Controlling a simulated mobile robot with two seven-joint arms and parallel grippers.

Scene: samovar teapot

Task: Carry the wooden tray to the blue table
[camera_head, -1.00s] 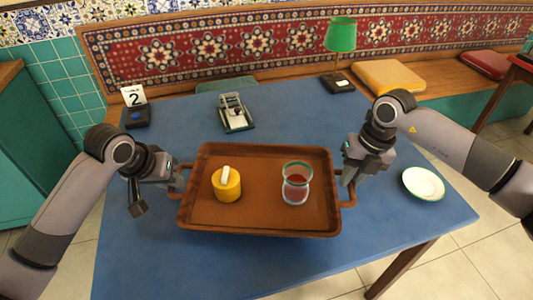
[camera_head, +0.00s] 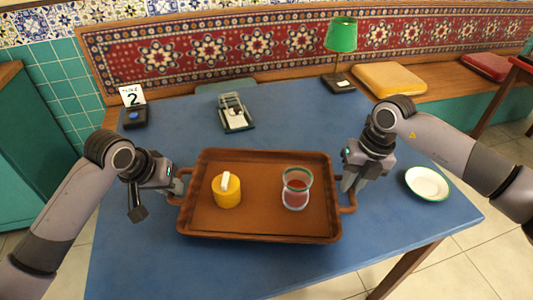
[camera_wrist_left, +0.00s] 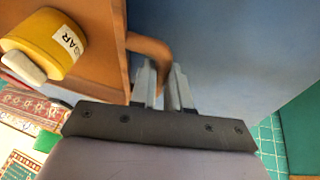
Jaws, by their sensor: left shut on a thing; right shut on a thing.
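The brown wooden tray (camera_head: 262,222) is level at the front of the blue table (camera_head: 285,118); I cannot tell whether it touches the top. It carries a yellow sugar pot (camera_head: 227,194) and a glass of red tea (camera_head: 296,190). My left gripper (camera_head: 180,186) is shut on the tray's left handle, which also shows between its fingers in the left wrist view (camera_wrist_left: 150,48). My right gripper (camera_head: 347,186) is shut on the right handle. The pot, marked SUGAR in part, also shows in the left wrist view (camera_wrist_left: 45,40).
A white saucer (camera_head: 427,183) lies on the table's right. A small rack (camera_head: 235,112), a number 2 sign (camera_head: 133,97) and a green lamp (camera_head: 341,38) stand farther back. A bench with cushions (camera_head: 390,79) runs behind. The table's middle is clear.

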